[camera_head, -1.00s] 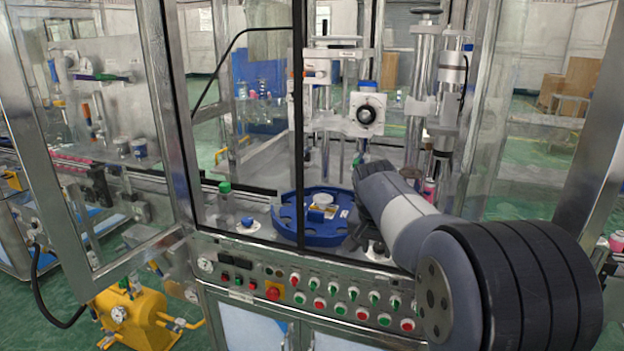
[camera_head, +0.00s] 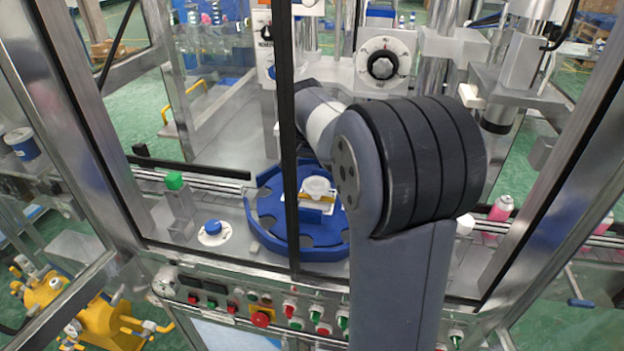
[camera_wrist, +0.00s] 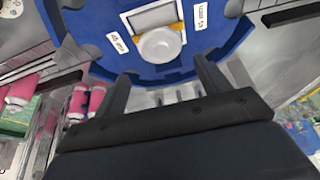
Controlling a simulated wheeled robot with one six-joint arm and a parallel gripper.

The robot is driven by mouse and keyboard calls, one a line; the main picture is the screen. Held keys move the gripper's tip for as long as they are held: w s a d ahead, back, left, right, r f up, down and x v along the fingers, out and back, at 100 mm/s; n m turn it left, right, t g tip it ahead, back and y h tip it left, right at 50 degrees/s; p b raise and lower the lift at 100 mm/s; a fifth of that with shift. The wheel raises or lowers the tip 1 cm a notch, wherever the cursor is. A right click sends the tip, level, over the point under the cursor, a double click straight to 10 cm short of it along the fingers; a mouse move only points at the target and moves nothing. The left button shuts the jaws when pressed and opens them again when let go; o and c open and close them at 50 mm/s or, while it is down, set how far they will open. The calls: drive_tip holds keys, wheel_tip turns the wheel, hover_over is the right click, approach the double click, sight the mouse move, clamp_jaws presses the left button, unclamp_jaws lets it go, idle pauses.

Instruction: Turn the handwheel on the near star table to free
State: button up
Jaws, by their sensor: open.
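The near star table is a blue notched disc (camera_head: 266,212) inside the machine frame, left of my arm in the head view. A white round handwheel (camera_head: 317,186) sits at its middle on a pale plate with a yellow edge. In the wrist view the star table (camera_wrist: 95,22) fills the top, with the handwheel (camera_wrist: 159,46) near its centre between two small white labels, too small to read surely. My gripper (camera_wrist: 160,72) is open and empty. Its fingers point toward the table, one on each side below the handwheel, apart from it. The head view hides my gripper behind my arm.
A dark frame post (camera_head: 288,140) crosses in front of the star table. A green-capped bottle (camera_head: 175,200) and a blue knob (camera_head: 213,228) stand left of it. A button panel (camera_head: 260,312) runs along the front. Pink cans (camera_head: 500,209) stand at right.

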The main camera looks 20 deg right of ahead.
sight(316, 184)
drive_tip(key=o, duration=0.4)
drive_tip(key=p+x, duration=0.1)
drive_tip(key=x, duration=0.7)
drive_tip(key=shift+w+d+f, duration=0.1)
drive_tip(key=shift+w+f, duration=0.05)
drive_tip(key=shift+f, duration=0.05)
drive_tip(key=shift+c, duration=0.2)
drive_tip(key=c, duration=1)
